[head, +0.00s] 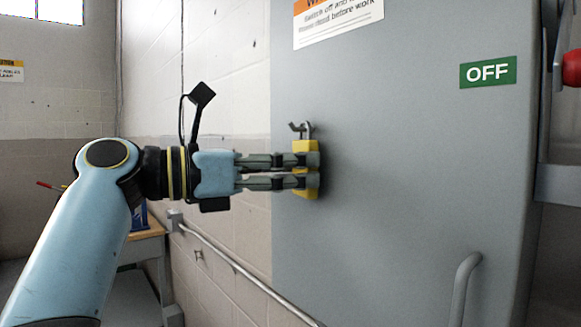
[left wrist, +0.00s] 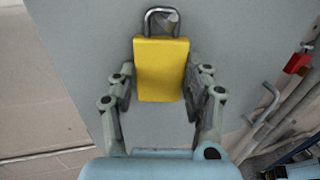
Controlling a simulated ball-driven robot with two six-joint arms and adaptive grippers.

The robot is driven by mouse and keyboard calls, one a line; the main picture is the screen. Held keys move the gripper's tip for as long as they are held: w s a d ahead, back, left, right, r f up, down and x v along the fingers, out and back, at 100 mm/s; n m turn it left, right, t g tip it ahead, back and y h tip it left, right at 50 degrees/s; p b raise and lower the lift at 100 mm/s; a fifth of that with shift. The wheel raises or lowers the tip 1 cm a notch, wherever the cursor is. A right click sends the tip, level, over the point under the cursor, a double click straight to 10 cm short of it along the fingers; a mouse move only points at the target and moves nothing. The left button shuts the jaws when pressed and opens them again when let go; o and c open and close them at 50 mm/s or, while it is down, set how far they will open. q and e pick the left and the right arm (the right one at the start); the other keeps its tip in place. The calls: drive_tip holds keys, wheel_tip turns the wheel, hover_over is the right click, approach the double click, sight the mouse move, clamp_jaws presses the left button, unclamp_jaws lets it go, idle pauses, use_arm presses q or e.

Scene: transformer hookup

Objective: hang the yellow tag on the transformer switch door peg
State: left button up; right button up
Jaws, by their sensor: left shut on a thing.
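The yellow tag (head: 305,146) looks like a yellow padlock with a metal shackle. My left gripper (head: 311,170) is shut on its yellow body, one finger on each side, close against the grey door (head: 400,150). The tag is upright with its shackle on top, and it also shows in the left wrist view (left wrist: 161,70). The peg (head: 295,127) is a small grey hook at the shackle's height. In the left wrist view, the peg's end (left wrist: 171,18) shows within the shackle's outline. I cannot tell whether the shackle rests on it. My right gripper is out of view.
A green OFF sign (head: 488,72) and a warning sign (head: 338,17) are on the door. A grey handle (head: 464,288) stands out low on it. A red padlock (left wrist: 298,62) shows in the left wrist view. A pipe (head: 245,272) runs along the block wall, near a wooden-topped bench (head: 146,246).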

use_arm(q)
drive_tip(key=o, duration=1.1)
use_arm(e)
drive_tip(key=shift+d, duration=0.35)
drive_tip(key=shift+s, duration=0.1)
